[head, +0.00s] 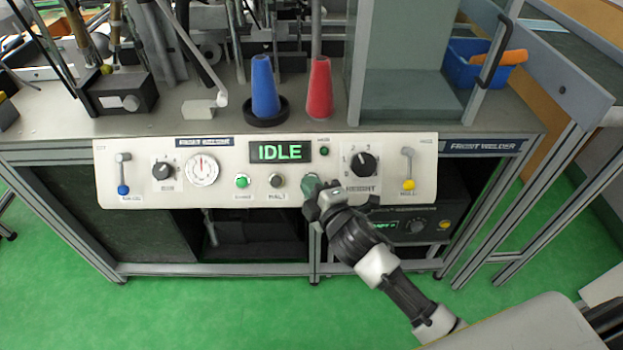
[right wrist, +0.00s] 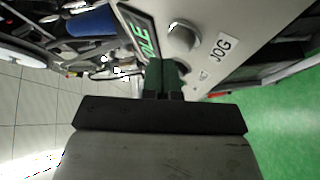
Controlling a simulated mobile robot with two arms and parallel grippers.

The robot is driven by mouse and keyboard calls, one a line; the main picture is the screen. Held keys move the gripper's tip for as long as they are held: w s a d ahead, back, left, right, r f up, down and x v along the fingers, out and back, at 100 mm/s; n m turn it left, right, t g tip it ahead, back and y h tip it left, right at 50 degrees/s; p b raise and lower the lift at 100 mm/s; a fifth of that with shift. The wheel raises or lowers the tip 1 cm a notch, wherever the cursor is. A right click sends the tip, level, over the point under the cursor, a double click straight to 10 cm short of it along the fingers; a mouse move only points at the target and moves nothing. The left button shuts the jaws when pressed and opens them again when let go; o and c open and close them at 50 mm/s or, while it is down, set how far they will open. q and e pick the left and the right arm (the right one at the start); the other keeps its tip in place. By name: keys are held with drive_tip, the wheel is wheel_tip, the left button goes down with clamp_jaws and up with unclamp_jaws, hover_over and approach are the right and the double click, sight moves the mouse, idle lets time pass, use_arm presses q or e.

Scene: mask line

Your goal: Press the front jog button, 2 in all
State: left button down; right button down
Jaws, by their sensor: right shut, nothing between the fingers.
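The control panel (head: 225,190) runs along the front of the bench. Its screen (head: 280,152) reads IDLE in green. My right gripper (head: 311,184) is shut and empty, its greenish tips in front of the panel to the right of the two visible push buttons. It hides what is behind it in the head view. In the right wrist view the round jog button (right wrist: 184,38) shows beside its JOG label (right wrist: 220,47). The shut fingertips (right wrist: 165,72) lie just below the button in that picture; I cannot tell whether they touch anything. My left gripper is out of view.
A green button (head: 242,181) and a dark button (head: 277,181) sit left of my gripper. A black knob (head: 363,165) and a yellow-tipped lever (head: 408,170) are to the right. Blue (head: 264,88) and red (head: 319,90) cones stand on the bench above.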

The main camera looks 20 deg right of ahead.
drive_tip(key=s+r+p, duration=0.1)
drive_tip(key=s, duration=0.1)
drive_tip(key=s+a+r+p, duration=0.1)
drive_tip(key=r+p, duration=0.1)
drive_tip(key=shift+s+r, duration=0.15)
drive_tip(key=shift+s, duration=0.25)
idle(0.6)
drive_tip(key=s+d+f+m+g+h+p, duration=0.1)
drive_tip(key=s+d+f+m+g, duration=0.2)
drive_tip(key=f, duration=0.7)
drive_tip(key=s+d+f+m+g+h+p, duration=0.1)
drive_tip(key=s+f+m+g, duration=0.3)
drive_tip(key=f, duration=0.6)
drive_tip(key=s+d+f+m+g+h+p, duration=0.15)
drive_tip(key=s+f, duration=0.35)
drive_tip(key=f, duration=0.5)
drive_tip(key=s+d+f+m+g, duration=0.1)
drive_tip(key=s+f, duration=0.3)
drive_tip(key=s, duration=0.6)
drive_tip(key=s+d+f+m+g+p, duration=0.1)
drive_tip(key=s+f+m+g, duration=0.2)
drive_tip(key=s, duration=0.7)
drive_tip(key=s+d+f+m+g+p, duration=0.1)
drive_tip(key=s+f+m+g, duration=0.1)
drive_tip(key=s+f, duration=0.5)
drive_tip(key=s+g, duration=0.1)
drive_tip(key=s, duration=0.2)
drive_tip(key=shift+d+m+g, duration=0.35)
